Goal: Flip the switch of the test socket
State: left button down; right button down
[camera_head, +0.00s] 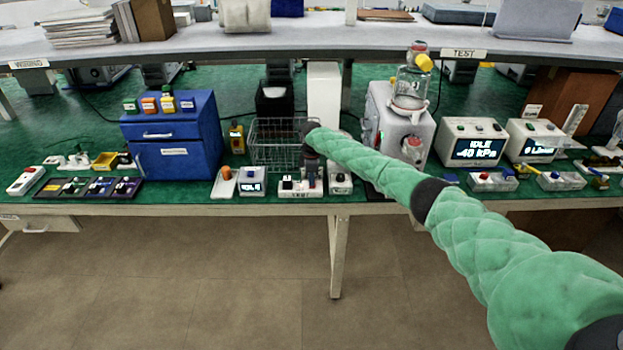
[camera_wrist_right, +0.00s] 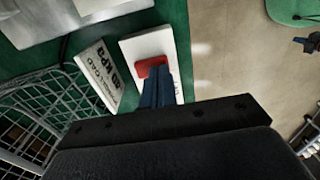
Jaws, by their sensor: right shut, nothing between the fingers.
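The test socket (camera_head: 299,191) is a low white strip with dark parts on top, at the front edge of the green bench in the head view. In the right wrist view it appears to be the white block (camera_wrist_right: 131,45) with a red switch (camera_wrist_right: 152,66). My right gripper (camera_head: 312,184) is over the socket's right part, pointing down. Its fingers (camera_wrist_right: 156,88) are shut and empty, with their tips beside the red switch. I cannot tell whether they touch it. The fingers hide part of the block. My left gripper is out of view.
A wire basket (camera_head: 272,153) stands behind the socket. A small display box (camera_head: 252,181) is to its left and a small white box (camera_head: 340,184) to its right. Free floor lies in front of the bench.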

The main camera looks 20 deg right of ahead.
jog(key=shift+s+f+t, duration=0.25)
jog(key=shift+f+t, duration=0.1)
jog(key=shift+t, duration=0.05)
jog(key=shift+s, duration=0.15)
jog(key=shift+f, duration=0.2)
jog(key=shift+w+b, duration=0.35)
jog(key=shift+w+d, duration=0.15)
jog(key=shift+w, duration=0.2)
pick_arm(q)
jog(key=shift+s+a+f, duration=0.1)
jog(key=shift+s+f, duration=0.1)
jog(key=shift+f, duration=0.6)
pick_arm(e)
jog(key=shift+r, duration=0.2)
